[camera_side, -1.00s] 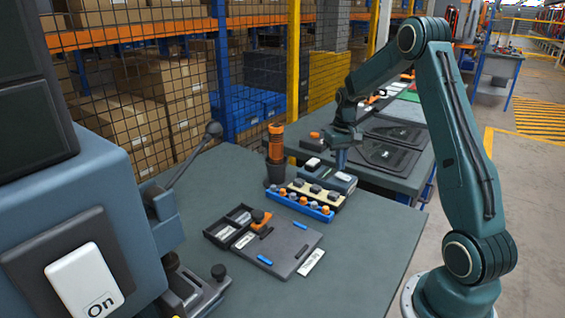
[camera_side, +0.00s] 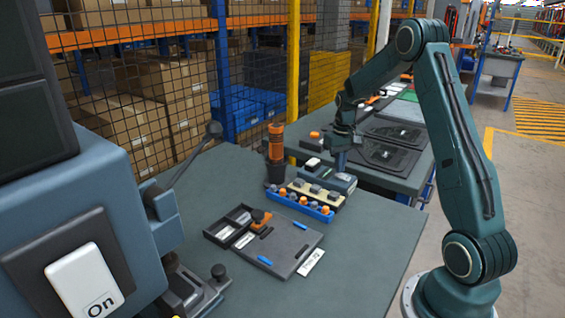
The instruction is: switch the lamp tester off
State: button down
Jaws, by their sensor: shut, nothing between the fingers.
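A small grey-teal box (camera_side: 345,184), which looks like the lamp tester, stands near the far edge of the front table, with a dark and white part (camera_side: 313,163) at its left end. My gripper (camera_side: 341,170) is shut and empty, pointing down at the top of this box. Its fingertips are at or just above the box top; I cannot tell whether they touch. The switch and its position are hidden or too small to read.
A blue rack (camera_side: 300,206) with orange and grey knobs and a cream block stand just in front. An orange-and-black torch-like tool (camera_side: 276,145) stands left. A grey board (camera_side: 283,250) lies nearer. A large machine with an "On" rocker (camera_side: 84,281) fills the left foreground.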

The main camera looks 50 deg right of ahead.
jog(key=shift+f, duration=0.5)
dwell(0.4)
jog(key=shift+r, duration=3.55)
